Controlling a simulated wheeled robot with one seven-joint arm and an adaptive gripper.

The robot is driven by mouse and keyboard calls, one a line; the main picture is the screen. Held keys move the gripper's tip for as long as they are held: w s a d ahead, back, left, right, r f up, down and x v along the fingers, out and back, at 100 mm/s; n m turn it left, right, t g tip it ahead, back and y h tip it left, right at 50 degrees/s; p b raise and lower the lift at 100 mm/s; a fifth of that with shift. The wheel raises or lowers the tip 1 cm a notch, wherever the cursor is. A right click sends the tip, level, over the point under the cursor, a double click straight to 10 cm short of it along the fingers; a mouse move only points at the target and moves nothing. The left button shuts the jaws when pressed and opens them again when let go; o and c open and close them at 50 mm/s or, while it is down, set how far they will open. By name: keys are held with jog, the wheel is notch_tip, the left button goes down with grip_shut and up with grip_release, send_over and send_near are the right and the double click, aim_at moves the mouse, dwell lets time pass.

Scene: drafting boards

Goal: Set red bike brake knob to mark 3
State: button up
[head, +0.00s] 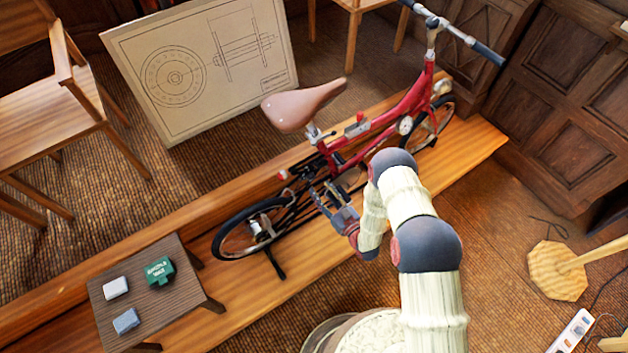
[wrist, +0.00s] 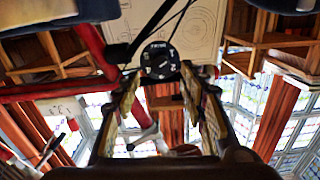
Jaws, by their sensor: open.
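The red bike (head: 385,120) stands on a low wooden platform, its saddle (head: 303,104) to the left and handlebar at upper right. In the wrist view a round black dial (wrist: 160,62) with white marks and small lettering sits just ahead of my fingers. I cannot read which mark it is set to, and it shows no clear red part. My gripper (head: 336,205) is beside the bike's lower rear frame in the head view. In the wrist view its two fingers (wrist: 166,84) stand apart with the dial between and beyond their tips. I cannot tell whether they touch it.
A small dark table (head: 185,318) with a green box (head: 159,271) and two small blocks stands at lower left. A drawing board (head: 200,65) stands behind the bike. A red frame tube (wrist: 60,90) and dark cables pass close to my fingers. Wooden platform lies clear at right.

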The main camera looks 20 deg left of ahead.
aim_at(312, 179)
jog(key=shift+x, duration=2.8)
jog(key=shift+c, duration=1.3)
jog(key=c, duration=0.8)
grip_shut()
